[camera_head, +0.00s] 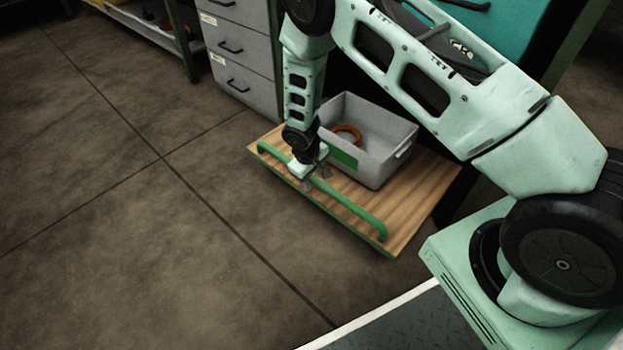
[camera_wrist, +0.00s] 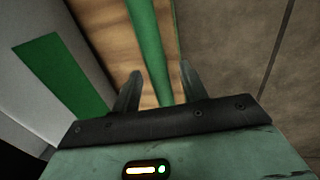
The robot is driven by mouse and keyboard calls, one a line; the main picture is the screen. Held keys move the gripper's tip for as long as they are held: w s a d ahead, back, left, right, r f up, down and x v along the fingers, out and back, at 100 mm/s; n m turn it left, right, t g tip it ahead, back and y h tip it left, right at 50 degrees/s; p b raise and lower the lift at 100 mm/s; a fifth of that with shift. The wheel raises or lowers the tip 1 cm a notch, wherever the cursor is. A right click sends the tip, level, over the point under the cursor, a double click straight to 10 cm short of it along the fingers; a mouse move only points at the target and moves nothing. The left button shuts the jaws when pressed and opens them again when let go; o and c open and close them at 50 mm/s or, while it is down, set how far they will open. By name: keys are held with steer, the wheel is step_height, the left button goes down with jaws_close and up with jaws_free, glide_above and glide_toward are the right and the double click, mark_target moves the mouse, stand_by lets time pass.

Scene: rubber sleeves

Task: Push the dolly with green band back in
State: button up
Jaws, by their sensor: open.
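The dolly (camera_head: 410,215) is a flat wooden board with a green front edge and a green bar (camera_head: 353,210) along its front. It sticks out from under the bench onto the floor. A grey bin (camera_head: 376,169) with a green band stands on it. My gripper (camera_head: 308,182) is at the bar, left of its middle. In the wrist view my gripper (camera_wrist: 160,88) is open, with one finger on each side of the green bar (camera_wrist: 147,50). Whether the fingers touch the bar cannot be told.
An orange-brown ring (camera_head: 347,134) lies in the bin. A grey drawer cabinet (camera_head: 240,50) stands just left of the dolly. The floor (camera_head: 130,200) in front and to the left is clear. A dark opening lies behind the dolly.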

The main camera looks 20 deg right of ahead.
steer(key=shift+s+a, duration=0.1)
steer(key=shift+a, duration=0.1)
steer(key=s+a+r+p, duration=0.1)
steer(key=a+r, duration=0.1)
steer(key=r, duration=0.6)
steer(key=s+a+r+p, duration=0.1)
steer(key=a+r+p, duration=0.1)
steer(key=r, duration=0.7)
steer(key=d+f+b, duration=0.1)
steer(key=f+b, duration=0.2)
steer(key=f, duration=0.2)
steer(key=w+d+f+b, duration=0.1)
steer(key=f+b, duration=0.2)
steer(key=f, duration=0.3)
steer(key=d+f+b, duration=0.1)
steer(key=f+b, duration=0.3)
steer(key=f, duration=0.2)
steer(key=shift+w, duration=0.35)
steer(key=shift+d, duration=0.1)
jaws_close()
